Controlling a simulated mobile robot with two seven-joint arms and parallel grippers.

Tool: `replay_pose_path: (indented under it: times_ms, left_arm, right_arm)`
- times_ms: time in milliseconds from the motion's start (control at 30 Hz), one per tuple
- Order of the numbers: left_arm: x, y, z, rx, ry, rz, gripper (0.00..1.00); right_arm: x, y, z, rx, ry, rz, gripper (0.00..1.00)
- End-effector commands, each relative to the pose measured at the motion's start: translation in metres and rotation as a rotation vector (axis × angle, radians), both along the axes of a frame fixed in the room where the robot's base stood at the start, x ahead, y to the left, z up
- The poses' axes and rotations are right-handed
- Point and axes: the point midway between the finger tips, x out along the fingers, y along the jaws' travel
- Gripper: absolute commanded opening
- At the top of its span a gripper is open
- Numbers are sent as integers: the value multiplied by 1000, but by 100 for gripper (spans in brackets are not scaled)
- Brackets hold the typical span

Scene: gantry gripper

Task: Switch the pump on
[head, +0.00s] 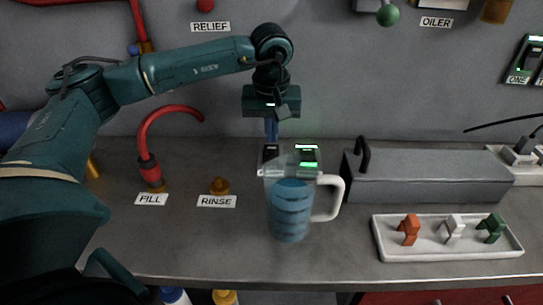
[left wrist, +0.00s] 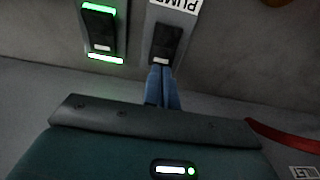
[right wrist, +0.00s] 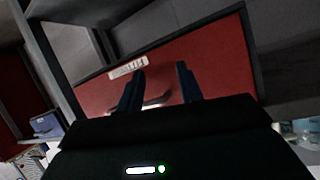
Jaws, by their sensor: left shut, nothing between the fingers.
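The pump switch (left wrist: 165,45) is a black rocker on a grey plate, below an upside-down PUMP label (left wrist: 175,5) in the left wrist view. No green light shows on it. In the head view it is the dark block (head: 270,153) at the jug's top left. My left gripper (head: 271,142) points down at it, shut and empty. In the left wrist view the blue fingertips (left wrist: 162,68) are at the switch's near end; I cannot tell whether they touch. My right gripper (right wrist: 160,80) is open and empty, facing a red drawer front.
A second switch (left wrist: 100,30) beside it is lit green. A grey box (head: 425,178) and a white tray (head: 440,255) with small coloured pieces are to the right. A red spout (head: 148,165) stands left.

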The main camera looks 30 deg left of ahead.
Motion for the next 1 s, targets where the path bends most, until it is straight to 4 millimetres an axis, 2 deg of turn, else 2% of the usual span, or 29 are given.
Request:
replay_pose_path:
  times_ms: [1000]
  left_arm:
    - [0, 0, -16, 0, 0, 0, 0]
  right_arm:
    - [1, 0, -11, 1, -2, -1, 36]
